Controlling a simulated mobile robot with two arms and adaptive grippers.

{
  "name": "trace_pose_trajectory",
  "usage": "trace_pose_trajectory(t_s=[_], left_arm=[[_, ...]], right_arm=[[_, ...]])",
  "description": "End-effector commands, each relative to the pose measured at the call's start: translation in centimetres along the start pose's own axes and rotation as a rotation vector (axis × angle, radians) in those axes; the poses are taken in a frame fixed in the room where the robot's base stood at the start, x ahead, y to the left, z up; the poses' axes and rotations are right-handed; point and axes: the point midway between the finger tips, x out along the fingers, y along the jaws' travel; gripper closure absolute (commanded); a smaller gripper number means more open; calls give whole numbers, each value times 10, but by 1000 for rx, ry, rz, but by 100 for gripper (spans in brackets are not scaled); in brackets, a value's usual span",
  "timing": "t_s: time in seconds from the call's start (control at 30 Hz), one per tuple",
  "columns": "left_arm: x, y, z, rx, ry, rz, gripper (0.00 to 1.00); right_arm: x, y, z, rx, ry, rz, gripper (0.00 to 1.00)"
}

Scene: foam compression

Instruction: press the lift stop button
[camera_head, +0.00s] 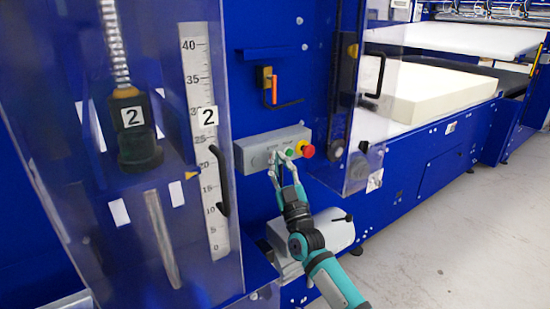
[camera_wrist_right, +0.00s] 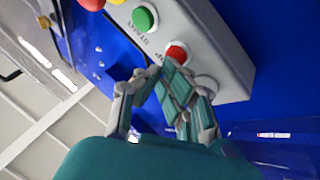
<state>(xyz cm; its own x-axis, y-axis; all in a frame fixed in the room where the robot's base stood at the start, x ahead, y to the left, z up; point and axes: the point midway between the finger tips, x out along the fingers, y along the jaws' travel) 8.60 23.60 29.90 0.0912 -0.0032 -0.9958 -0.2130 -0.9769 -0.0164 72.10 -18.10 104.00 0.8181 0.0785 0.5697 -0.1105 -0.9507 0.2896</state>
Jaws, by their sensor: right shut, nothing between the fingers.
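A grey control box (camera_head: 258,147) is mounted on the blue machine front, and a grey box face (camera_wrist_right: 190,22) fills the top of the right wrist view. In that view a red button (camera_wrist_right: 177,53) sits just beyond my right fingertips, with a green button (camera_wrist_right: 144,18) labelled START to its upper left. The label by the red button is partly hidden by the fingers. My right gripper (camera_head: 278,157) is shut and empty in front of the box, and its fingers also show in the wrist view (camera_wrist_right: 163,75). I cannot tell whether they touch the red button. My left gripper is out of view.
A red mushroom button (camera_head: 307,150) is at the box's right end. A clear guard (camera_head: 358,100) stands to the right and a clear cover with a ruler (camera_head: 205,140) to the left. A foam block (camera_head: 440,92) lies on the machine bed. Floor at right is clear.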

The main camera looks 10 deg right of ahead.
Motion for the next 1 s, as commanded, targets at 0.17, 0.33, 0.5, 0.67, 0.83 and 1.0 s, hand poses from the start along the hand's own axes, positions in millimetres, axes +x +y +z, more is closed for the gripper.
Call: trace_pose_trajectory(t_s=[0.17,0.33,0.5,0.67,0.83,1.0], left_arm=[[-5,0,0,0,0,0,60],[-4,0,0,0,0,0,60],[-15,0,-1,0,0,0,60],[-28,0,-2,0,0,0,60],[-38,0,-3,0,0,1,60],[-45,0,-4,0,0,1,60]], right_arm=[[-4,2,-2,0,-1,-1,100],[-4,2,-2,0,0,-1,100],[-11,7,-7,0,-3,-1,100],[-24,14,-15,-2,-3,-1,100],[-38,22,-22,0,-3,0,100],[-49,27,-27,-1,-2,-1,100]])
